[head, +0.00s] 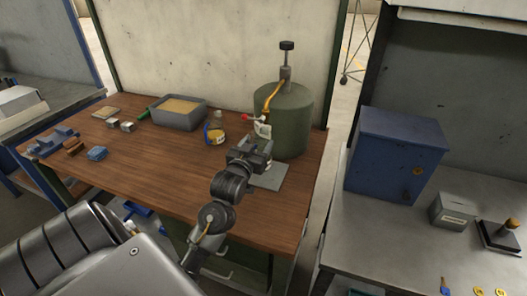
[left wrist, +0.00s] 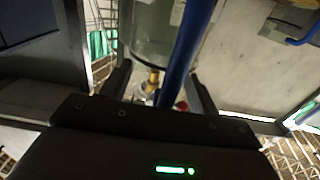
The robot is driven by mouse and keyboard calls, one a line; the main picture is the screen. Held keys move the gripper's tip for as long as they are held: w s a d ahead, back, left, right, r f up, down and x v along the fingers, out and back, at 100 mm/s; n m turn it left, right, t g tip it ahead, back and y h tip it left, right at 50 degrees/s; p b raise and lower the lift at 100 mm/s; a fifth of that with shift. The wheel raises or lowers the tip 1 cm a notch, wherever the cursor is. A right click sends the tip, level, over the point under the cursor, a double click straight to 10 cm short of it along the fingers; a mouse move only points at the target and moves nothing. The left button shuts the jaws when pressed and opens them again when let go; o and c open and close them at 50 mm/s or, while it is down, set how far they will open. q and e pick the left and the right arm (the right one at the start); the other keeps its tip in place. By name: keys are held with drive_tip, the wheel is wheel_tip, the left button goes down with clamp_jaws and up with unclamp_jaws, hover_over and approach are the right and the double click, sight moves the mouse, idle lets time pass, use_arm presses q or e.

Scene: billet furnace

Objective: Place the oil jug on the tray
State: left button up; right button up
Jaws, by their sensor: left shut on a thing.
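A flat grey plate (head: 268,178), probably the tray, lies on the table just right of and below the gripper. My right gripper is out of view.
The green cylinder (head: 285,115) with a black knob stands close behind the gripper. Small blocks (head: 97,153) lie at the left. A blue cabinet (head: 388,160) stands on the right bench.

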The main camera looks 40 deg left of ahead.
sight(264, 139)
use_arm(q)
drive_tip(key=x, duration=0.4)
drive_tip(key=shift+w+r+p, duration=0.1)
drive_tip(key=shift+r+p, duration=0.1)
drive_tip(key=shift+p, duration=0.15)
drive_tip(key=shift+w+a+f+p, duration=0.15)
drive_tip(key=shift+w+f, duration=0.1)
drive_tip(key=shift+f, duration=0.35)
drive_tip(key=shift+w+f+p, duration=0.15)
drive_tip(key=shift+w+f, duration=0.05)
drive_tip(key=shift+f, duration=0.4)
drive_tip(key=shift+s+f, duration=0.2)
drive_tip(key=shift+f, duration=0.3)
wheel_tip(264, 139, down, 3)
drive_tip(key=shift+w+r+p, duration=0.1)
drive_tip(key=shift+p, duration=0.4)
drive_tip(key=shift+w+f+p, duration=0.1)
drive_tip(key=shift+f+p, duration=0.3)
drive_tip(key=shift+f, duration=0.2)
drive_tip(key=shift+f, duration=0.1)
drive_tip(key=o, duration=1.6)
drive_tip(key=shift+c, duration=0.2)
